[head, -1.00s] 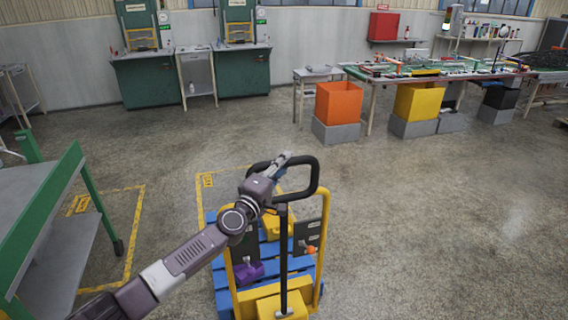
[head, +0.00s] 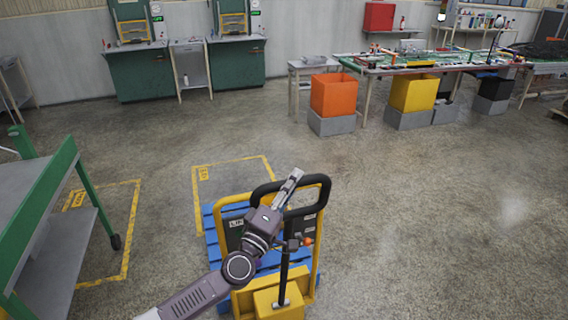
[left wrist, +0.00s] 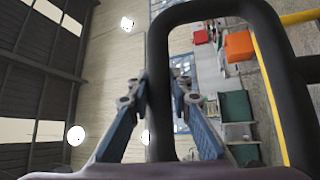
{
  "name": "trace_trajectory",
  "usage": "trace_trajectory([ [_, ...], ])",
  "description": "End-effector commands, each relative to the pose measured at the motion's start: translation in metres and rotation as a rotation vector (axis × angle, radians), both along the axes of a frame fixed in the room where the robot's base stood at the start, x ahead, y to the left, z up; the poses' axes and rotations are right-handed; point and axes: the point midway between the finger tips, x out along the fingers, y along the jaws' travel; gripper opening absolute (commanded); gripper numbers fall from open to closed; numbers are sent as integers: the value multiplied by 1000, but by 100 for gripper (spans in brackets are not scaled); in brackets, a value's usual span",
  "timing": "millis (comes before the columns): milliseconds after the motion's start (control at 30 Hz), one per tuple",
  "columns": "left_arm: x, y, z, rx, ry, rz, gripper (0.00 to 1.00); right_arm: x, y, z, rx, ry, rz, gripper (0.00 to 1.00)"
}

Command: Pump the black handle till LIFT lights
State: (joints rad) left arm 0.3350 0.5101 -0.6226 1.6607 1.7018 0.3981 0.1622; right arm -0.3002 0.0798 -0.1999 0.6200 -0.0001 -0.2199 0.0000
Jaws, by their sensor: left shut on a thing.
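The black handle (head: 262,192) is a loop on a black shaft at the yellow pallet truck (head: 258,301). My left gripper (head: 292,182) is shut on the handle's loop. In the left wrist view the black handle (left wrist: 160,95) passes between the fingers of my left gripper (left wrist: 160,92). A dark panel with white letters, partly readable as LIFT (head: 237,224), is behind my gripper and partly hidden by it. I cannot tell whether a lamp there is lit. My right gripper is not in view.
A blue pallet (head: 211,236) lies under the truck. A green-framed bench (head: 45,205) stands at the left. An orange bin (head: 337,95) and a yellow bin (head: 412,93) stand by the back table. The floor to the right is clear.

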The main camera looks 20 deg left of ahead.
Motion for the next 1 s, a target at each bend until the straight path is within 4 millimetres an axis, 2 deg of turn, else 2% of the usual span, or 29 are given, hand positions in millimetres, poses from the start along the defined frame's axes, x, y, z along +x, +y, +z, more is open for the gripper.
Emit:
trace_trajectory([
  [33, -18, -13, -10, 9, -9, -6, 0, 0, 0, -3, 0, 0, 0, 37],
  [200, -74, -50, -28, 56, -82, -6, 0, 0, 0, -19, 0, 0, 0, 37],
  [500, -161, -109, -66, 137, -204, -5, 0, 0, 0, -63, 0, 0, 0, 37],
  [700, -201, -136, -86, 177, -262, -5, 0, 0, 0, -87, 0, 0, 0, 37],
  [1000, -229, -156, -101, 210, -306, -3, 0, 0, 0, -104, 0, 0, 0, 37],
])
